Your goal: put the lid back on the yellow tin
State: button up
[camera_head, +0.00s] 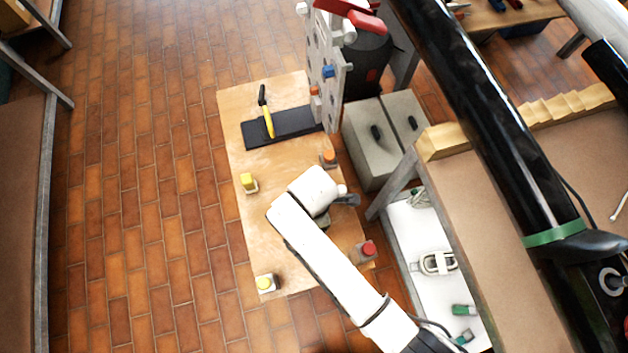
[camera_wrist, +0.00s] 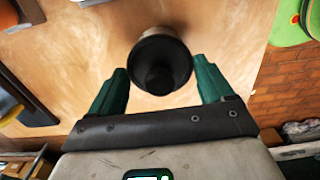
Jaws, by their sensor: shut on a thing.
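In the wrist view my gripper (camera_wrist: 160,88) has its two green fingers against the sides of a dark round piece (camera_wrist: 143,62). The piece has a wide rim and a dark knob in its middle; I cannot tell for sure that it is the lid. In the head view my white arm reaches over the wooden table and hides most of the gripper and the held piece. No yellow tin can be made out with certainty. Two small yellow-topped items, one near the table's left edge (camera_head: 248,182) and one at the front left corner (camera_head: 265,283), stand on the table.
A red-topped item (camera_head: 366,250) and an orange-topped one (camera_head: 328,158) stand on the table (camera_head: 245,105). A yellow-handled tool (camera_head: 267,122) lies on a dark mat (camera_head: 290,128). An upright panel (camera_head: 325,65) rises at the back right. Grey boxes (camera_head: 375,155) stand right of the table.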

dwell(0.9)
jog(key=o, duration=0.9)
jog(key=shift+r+p, duration=0.1)
jog(key=shift+p, duration=0.25)
jog(key=shift+r+p, duration=2.35)
jog(key=shift+r, duration=1)
